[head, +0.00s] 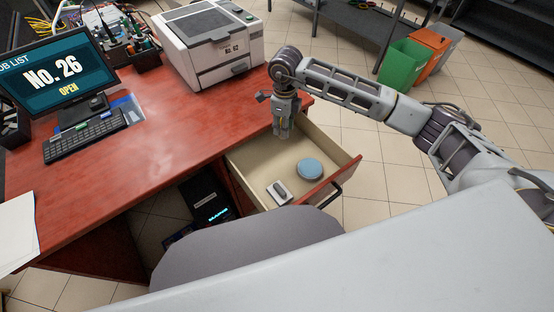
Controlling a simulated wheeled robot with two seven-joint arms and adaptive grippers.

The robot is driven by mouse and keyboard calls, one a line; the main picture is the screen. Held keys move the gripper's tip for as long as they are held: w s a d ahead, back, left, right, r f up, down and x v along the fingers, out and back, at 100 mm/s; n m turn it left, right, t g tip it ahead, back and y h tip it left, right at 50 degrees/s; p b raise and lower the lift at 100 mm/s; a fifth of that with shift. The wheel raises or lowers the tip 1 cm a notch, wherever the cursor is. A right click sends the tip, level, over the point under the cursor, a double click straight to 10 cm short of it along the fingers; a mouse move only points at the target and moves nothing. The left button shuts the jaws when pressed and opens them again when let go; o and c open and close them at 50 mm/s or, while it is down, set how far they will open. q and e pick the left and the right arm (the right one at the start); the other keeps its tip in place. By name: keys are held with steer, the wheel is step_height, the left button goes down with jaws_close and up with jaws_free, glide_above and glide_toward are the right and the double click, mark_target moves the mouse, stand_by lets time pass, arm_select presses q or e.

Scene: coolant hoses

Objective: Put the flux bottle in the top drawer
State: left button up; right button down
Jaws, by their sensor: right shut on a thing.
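The top drawer (246,166) is pulled open from the right side of the red desk. A round blue tin (309,168) and a small grey-and-white item (279,192) lie inside it. My right gripper (283,133) points down over the back left part of the drawer, close to the desk edge. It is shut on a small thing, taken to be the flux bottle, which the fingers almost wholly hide. I cannot tell the gap between the fingertips and the drawer floor. My left gripper is not in view.
A printer (210,50) stands on the desk behind my right gripper. A monitor (60,75) and keyboard (85,136) are at the left. A grey chair (240,250) stands before the desk, near the drawer front. The drawer floor has bare room around its items.

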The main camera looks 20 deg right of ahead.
steer(key=m, duration=0.2)
steer(key=f+m+b, duration=0.1)
steer(key=m, duration=0.1)
steer(key=f+m+b, duration=0.1)
steer(key=m, duration=0.1)
steer(key=shift+a+f, duration=0.1)
steer(key=shift+a, duration=0.3)
steer(key=m, duration=0.2)
steer(key=f+m+b, duration=0.1)
steer(key=m, duration=0.2)
steer(key=shift+a+f+m+b, duration=0.3)
steer(key=shift+a+f+b, duration=0.05)
steer(key=shift+f+b, duration=0.05)
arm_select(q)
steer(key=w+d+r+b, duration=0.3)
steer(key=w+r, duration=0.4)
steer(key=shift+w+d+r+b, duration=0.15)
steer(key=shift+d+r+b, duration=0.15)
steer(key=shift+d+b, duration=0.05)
arm_select(e)
steer(key=f+m, duration=0.1)
steer(key=m, duration=0.3)
steer(key=a+f+m, duration=0.1)
steer(key=m, duration=0.2)
steer(key=f+m, duration=0.1)
steer(key=m, duration=0.3)
steer(key=shift+s+a+f+m, duration=0.1)
steer(key=shift+a+f+m, duration=0.2)
steer(key=shift+f, duration=0.1)
